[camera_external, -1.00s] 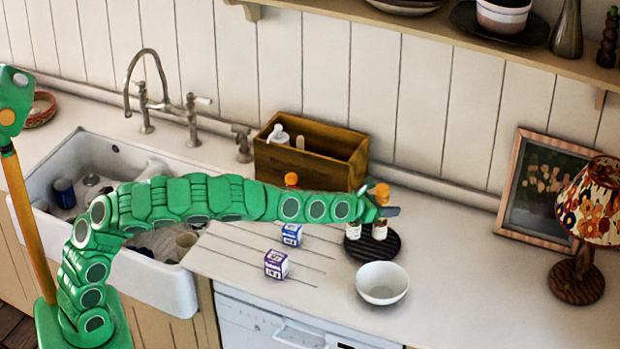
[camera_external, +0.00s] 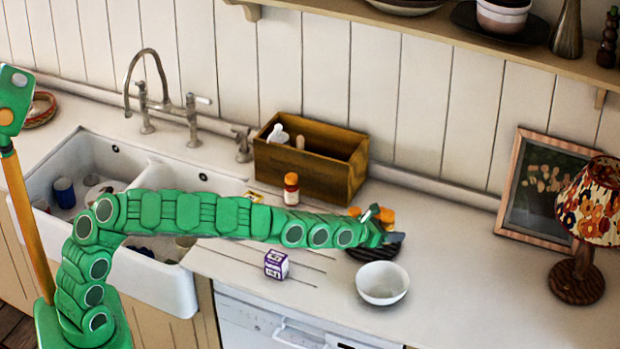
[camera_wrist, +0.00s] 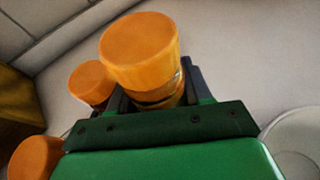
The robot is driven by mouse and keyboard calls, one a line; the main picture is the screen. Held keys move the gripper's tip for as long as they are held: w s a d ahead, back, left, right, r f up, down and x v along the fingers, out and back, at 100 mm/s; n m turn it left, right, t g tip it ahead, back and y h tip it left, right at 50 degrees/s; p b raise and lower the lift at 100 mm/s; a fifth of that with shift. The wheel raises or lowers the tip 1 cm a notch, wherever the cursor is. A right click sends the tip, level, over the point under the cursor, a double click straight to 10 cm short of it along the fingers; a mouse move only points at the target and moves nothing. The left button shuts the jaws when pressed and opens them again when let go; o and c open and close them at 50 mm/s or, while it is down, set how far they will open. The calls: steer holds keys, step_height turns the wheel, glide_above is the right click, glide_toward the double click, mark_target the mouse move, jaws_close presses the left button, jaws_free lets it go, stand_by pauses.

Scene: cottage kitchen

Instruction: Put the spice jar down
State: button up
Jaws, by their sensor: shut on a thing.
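My gripper (camera_external: 384,224) is low over the dark round board (camera_external: 394,253), which the arm partly hides. It is shut on a spice jar with an orange cap (camera_external: 387,214). In the wrist view, the held jar's cap (camera_wrist: 140,48) stands up between the fingers. A second orange-capped jar (camera_external: 354,212) is just left of it, mostly behind the arm; its cap also shows in the wrist view (camera_wrist: 90,82). The held jar's base is hidden, so I cannot tell whether it touches the board.
A white bowl (camera_external: 382,284) is close in front of the board. Another orange-capped jar (camera_external: 291,189) stands by the wooden crate (camera_external: 345,178). A purple-and-white box (camera_external: 276,265) is left of the bowl. The counter is clear toward the picture frame (camera_external: 510,205) and lamp (camera_external: 577,280).

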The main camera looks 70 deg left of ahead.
mark_target(382, 222)
steer(key=shift+f, duration=1.95)
steer(key=shift+f, duration=0.1)
steer(key=o, duration=0.8)
steer(key=shift+r, duration=0.2)
steer(key=shift+s+d+r, duration=0.15)
steer(key=shift+s+r, duration=0.2)
steer(key=shift+s, duration=0.2)
steer(key=shift+v, duration=0.9)
steer(key=shift+r, duration=3.3)
